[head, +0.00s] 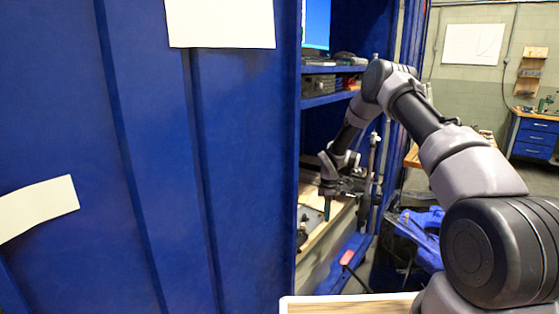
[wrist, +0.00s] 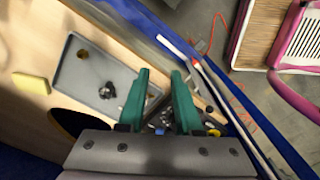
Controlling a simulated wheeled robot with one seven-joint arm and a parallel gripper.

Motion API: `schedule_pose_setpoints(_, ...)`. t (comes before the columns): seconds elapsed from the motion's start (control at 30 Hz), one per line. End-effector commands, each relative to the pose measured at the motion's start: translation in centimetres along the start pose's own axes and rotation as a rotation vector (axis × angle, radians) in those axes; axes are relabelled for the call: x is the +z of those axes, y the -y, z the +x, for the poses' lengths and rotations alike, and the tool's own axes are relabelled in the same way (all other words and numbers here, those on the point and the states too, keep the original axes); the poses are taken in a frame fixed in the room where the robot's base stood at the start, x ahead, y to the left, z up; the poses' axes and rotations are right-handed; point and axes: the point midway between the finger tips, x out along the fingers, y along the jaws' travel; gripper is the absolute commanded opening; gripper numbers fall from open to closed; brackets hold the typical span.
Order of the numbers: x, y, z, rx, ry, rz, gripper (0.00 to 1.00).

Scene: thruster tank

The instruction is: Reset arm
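My arm reaches from the lower right of the head view into the opening of a blue cabinet. My gripper (head: 326,208) points down there, above a wooden board. In the wrist view, my gripper (wrist: 160,80) shows two green fingers standing apart with nothing held between them. Below and beyond the fingers lie a grey tray (wrist: 90,65) with a small dark part (wrist: 107,90) on it and some metal pieces that are partly hidden by the fingers.
A blue cabinet wall (head: 150,180) fills the left of the head view. Shelves (head: 330,98) with equipment stand above my gripper. A yellow block (wrist: 30,86) and a dark round hole (wrist: 75,120) show on the wooden board (wrist: 25,45). A pink-framed item (wrist: 290,50) is at the right.

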Motion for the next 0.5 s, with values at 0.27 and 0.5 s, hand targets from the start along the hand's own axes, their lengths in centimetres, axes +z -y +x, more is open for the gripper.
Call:
schedule_pose_setpoints(0.27,0.2,-0.2,-2.7,0.017,-0.001,0.047,0.33)
schedule_pose_setpoints(0.5,0.6,-0.2,-6.8,0.043,-0.005,0.125,0.33)
